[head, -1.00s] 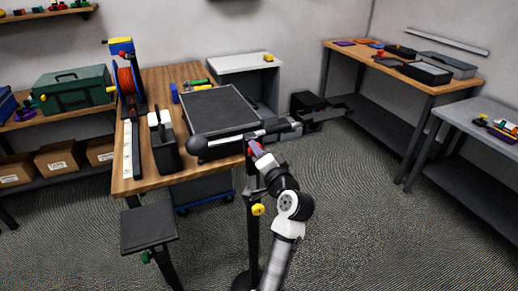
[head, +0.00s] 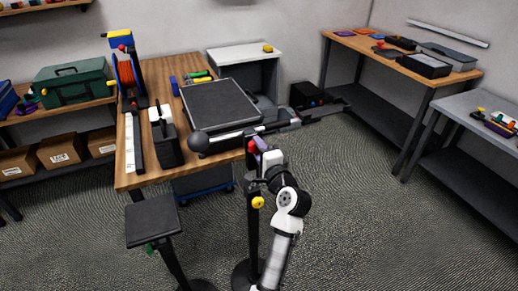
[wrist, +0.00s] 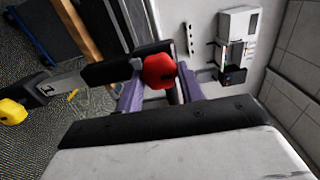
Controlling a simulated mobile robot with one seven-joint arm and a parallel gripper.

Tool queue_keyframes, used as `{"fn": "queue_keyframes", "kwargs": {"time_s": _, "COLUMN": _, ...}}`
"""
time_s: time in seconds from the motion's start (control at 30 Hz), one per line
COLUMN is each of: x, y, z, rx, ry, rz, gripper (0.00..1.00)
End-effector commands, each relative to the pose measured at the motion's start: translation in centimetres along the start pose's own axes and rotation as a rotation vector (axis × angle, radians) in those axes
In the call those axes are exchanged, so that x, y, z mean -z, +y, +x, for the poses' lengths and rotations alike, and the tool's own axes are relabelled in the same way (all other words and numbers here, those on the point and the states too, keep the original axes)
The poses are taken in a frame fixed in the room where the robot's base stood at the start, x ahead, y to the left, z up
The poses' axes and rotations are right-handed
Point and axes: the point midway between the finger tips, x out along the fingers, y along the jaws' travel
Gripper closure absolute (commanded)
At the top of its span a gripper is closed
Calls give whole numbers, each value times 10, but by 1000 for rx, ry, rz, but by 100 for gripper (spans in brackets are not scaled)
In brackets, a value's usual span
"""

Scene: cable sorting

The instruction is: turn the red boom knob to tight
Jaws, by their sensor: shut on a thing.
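The red boom knob (wrist: 158,71) shows in the wrist view between my gripper's two purple fingers. My gripper (wrist: 160,84) is shut on it. In the head view my gripper (head: 259,147) is at the boom clamp near the top of the stand, and the knob is mostly hidden there. The dark boom (head: 230,133) runs roughly level across the front of the wooden table, with a rounded end at left. The upright stand post (head: 253,232) carries a yellow knob (head: 258,202) lower down. I cannot read any tight mark.
The wooden table (head: 205,168) holds a dark tray (head: 218,104), a cable reel (head: 127,75) and a black holder (head: 167,146). A small black-topped stool (head: 152,220) stands front left. Open carpet lies to the right, before the right-hand benches (head: 425,70).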

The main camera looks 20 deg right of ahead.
Motion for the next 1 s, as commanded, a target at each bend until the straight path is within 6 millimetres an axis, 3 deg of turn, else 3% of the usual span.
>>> {"fn": "queue_keyframes", "kwargs": {"time_s": 0.3, "x": 1, "y": 0, "z": 0, "rx": 0, "ry": 2, "rz": 3, "gripper": 85}}
{"fn": "queue_keyframes", "kwargs": {"time_s": 0.33, "x": 1, "y": 0, "z": 0, "rx": 0, "ry": 2, "rz": 3, "gripper": 60}}
{"fn": "queue_keyframes", "kwargs": {"time_s": 0.47, "x": 1, "y": 0, "z": 0, "rx": 0, "ry": 1, "rz": 2, "gripper": 43}}
{"fn": "queue_keyframes", "kwargs": {"time_s": 0.8, "x": 1, "y": 1, "z": -3, "rx": 0, "ry": 1, "rz": 1, "gripper": 41}}
{"fn": "queue_keyframes", "kwargs": {"time_s": 1.0, "x": 1, "y": 4, "z": -31, "rx": 0, "ry": 3, "rz": -2, "gripper": 41}}
